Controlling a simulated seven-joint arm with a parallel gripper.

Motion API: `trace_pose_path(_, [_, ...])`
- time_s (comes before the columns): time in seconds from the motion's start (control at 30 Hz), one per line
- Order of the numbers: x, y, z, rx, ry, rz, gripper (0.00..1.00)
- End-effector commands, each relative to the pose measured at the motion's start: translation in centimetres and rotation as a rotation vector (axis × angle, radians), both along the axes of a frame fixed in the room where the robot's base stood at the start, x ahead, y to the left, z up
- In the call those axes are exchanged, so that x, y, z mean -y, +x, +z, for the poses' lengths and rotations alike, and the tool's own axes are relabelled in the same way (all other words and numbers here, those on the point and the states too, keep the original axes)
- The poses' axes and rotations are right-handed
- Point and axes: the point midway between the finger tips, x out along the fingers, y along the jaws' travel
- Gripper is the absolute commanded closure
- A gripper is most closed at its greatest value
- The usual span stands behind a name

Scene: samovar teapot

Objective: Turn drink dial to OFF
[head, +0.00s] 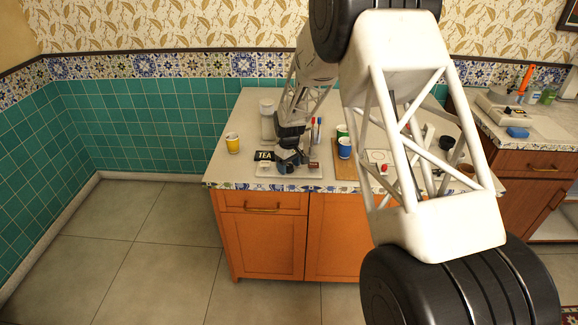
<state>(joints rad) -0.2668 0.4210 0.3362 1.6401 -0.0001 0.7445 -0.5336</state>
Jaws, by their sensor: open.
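A pale drink machine stands near the front edge of the counter, with a white column (268,128) and a low base (306,174). A black sign reading TEA (264,155) is at its left side. My gripper (292,165) is dark, points down, and is just above the base, in front of the machine. Its fingers look apart with nothing clear between them. I cannot make out the drink dial; my gripper and arm cover much of the machine. I cannot tell if the fingers touch anything.
A yellow cup (233,143) stands left on the counter (222,168). Right of my gripper are a blue cup (345,148), a wooden board (345,173) and red and blue pens (316,130). My white arm link hides much of the counter's right side.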

Motion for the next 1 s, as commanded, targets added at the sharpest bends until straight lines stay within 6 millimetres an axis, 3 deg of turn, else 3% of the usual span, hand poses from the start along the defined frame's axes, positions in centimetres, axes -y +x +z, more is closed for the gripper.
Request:
trace_pose_path(0.6, [0.0,0.0,6.5,0.001,0.001,0.000,0.36])
trace_pose_path(1.0, [0.0,0.0,7.6,0.000,0.000,0.000,0.36])
